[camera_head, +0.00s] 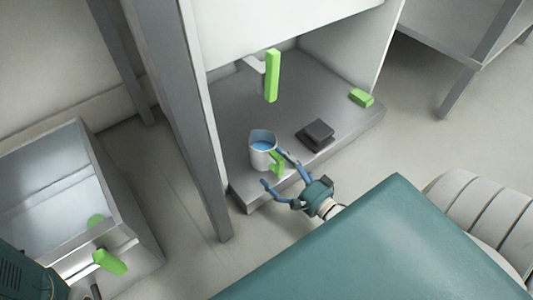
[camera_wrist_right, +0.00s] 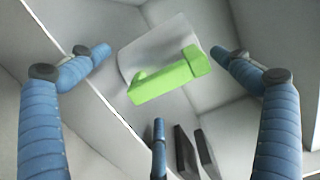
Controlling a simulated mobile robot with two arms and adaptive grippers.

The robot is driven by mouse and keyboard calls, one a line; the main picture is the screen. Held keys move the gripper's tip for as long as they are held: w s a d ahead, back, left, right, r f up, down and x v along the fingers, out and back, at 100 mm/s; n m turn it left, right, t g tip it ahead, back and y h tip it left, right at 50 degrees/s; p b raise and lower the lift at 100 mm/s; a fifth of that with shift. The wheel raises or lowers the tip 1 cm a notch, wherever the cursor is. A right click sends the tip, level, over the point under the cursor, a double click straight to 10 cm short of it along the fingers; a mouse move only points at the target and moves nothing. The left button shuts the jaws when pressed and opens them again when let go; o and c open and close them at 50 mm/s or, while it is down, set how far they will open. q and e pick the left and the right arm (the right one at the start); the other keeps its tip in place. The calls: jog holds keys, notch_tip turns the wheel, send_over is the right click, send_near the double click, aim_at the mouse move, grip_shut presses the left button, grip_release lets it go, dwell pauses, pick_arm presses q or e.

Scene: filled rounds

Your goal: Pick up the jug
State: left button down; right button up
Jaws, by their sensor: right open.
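The jug (camera_head: 259,153) is a grey-white vessel with a blue inside and a bright green handle (camera_head: 277,163). It stands upright near the front edge of a grey shelf, its handle towards my right gripper. My right gripper (camera_head: 276,171) is open, its blue fingers spread around the handle side; nothing is clearly held. In the right wrist view the jug (camera_wrist_right: 150,45) and its green handle (camera_wrist_right: 170,78) show between the open fingers (camera_wrist_right: 160,58), with a gap on both sides. My left gripper does not show.
A dark block (camera_head: 316,135) lies right of the jug, and a small green block (camera_head: 361,97) lies farther right. A green lever (camera_head: 272,76) hangs above the shelf behind the jug. A grey post (camera_head: 192,130) stands to the left. An open bin (camera_head: 65,180) is at far left.

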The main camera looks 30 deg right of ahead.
aim_at(272, 160)
jog(key=shift+w, duration=0.4)
jog(key=w+b, duration=0.2)
jog(key=w+a+b, duration=0.1)
jog(key=w+b, duration=0.1)
jog(key=shift+w, duration=0.35)
jog(key=shift+w+r, duration=0.15)
jog(key=shift+w, duration=0.1)
jog(key=shift+r, duration=0.1)
jog(key=c, duration=1.7)
